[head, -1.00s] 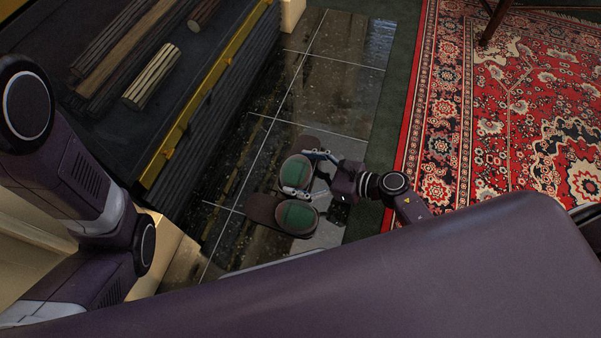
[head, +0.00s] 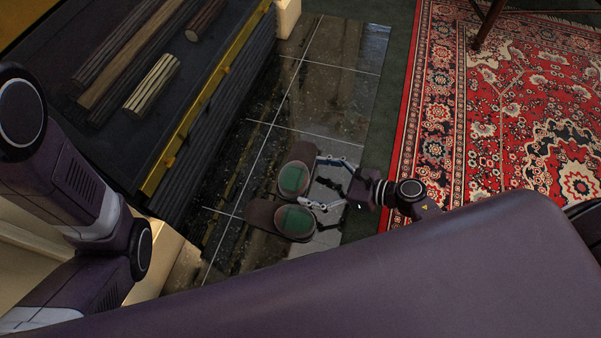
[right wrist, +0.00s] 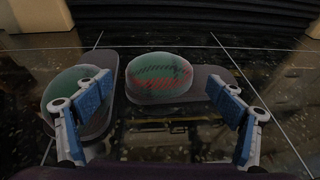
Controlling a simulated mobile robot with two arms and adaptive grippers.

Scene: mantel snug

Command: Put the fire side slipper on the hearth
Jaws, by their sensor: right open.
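Two dark brown slippers with green toes lie on the dark tiled hearth (head: 335,90). The upper slipper (head: 293,179) has its heel towards the back; the lower slipper (head: 296,221) has its heel towards the fireplace. In the right wrist view the upper slipper (right wrist: 159,73) lies crosswise in the middle and the other slipper (right wrist: 78,82) is at left, partly covered by a finger. My right gripper (head: 311,181) is open and empty, its fingers spread beside the toe of the upper slipper. One fingertip appears close to the lower slipper; contact is unclear. My left gripper is out of view.
The raised fireplace with a brass-coloured edge (head: 205,105) and several logs (head: 152,82) stands left of the hearth. A red patterned rug (head: 520,110) lies to the right, with a wooden furniture leg (head: 487,25) on it. The tiles behind the slippers are clear.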

